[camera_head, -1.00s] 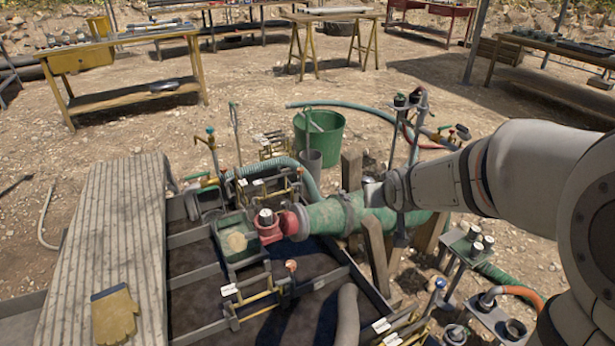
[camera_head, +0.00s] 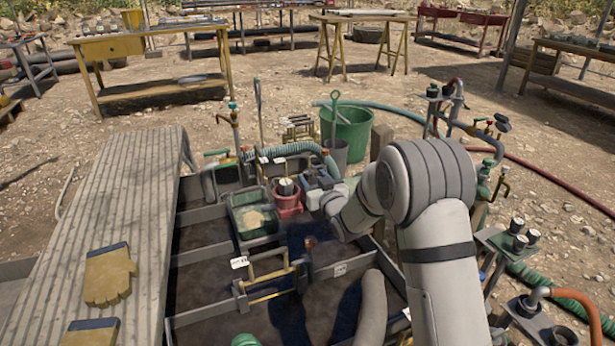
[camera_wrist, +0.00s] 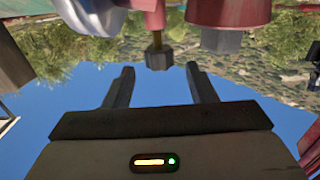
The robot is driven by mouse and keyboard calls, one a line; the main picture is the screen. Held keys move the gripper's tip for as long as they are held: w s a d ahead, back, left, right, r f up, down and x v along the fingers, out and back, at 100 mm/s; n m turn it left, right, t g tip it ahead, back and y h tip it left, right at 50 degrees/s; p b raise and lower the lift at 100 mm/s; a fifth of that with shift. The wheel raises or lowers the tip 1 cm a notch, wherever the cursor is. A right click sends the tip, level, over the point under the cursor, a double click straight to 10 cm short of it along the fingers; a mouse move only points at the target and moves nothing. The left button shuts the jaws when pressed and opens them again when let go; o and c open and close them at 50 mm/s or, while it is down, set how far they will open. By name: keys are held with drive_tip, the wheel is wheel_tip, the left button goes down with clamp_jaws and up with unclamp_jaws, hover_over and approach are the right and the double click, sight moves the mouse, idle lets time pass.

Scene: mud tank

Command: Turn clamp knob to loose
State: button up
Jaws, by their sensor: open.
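A dark faceted knob (camera_wrist: 159,58) on a short brass stem, which looks like the clamp knob, hangs from a red part at the top of the wrist view. My gripper (camera_wrist: 160,76) has its two dark fingers spread apart. The knob lies between the fingertips in the picture, just beyond them, with no visible contact. In the head view my gripper (camera_head: 316,184) is right beside the red fitting (camera_head: 287,200), on its right. The knob cannot be made out there. Its loose or tight setting cannot be read.
A green tray (camera_head: 253,236) sits left of the red fitting. A brass-railed frame (camera_head: 268,278) stands in front of it, and a grey hose (camera_head: 371,312) rises nearby. A green bucket (camera_head: 347,128) stands behind. A ribbed walkway (camera_head: 125,220) with gloves runs along the left.

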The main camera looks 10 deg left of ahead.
sight(311, 175)
drive_tip(key=shift+b+x, duration=0.3)
drive_tip(key=shift+x, duration=1.75)
drive_tip(key=shift+c, duration=0.2)
drive_tip(key=c, duration=0.9)
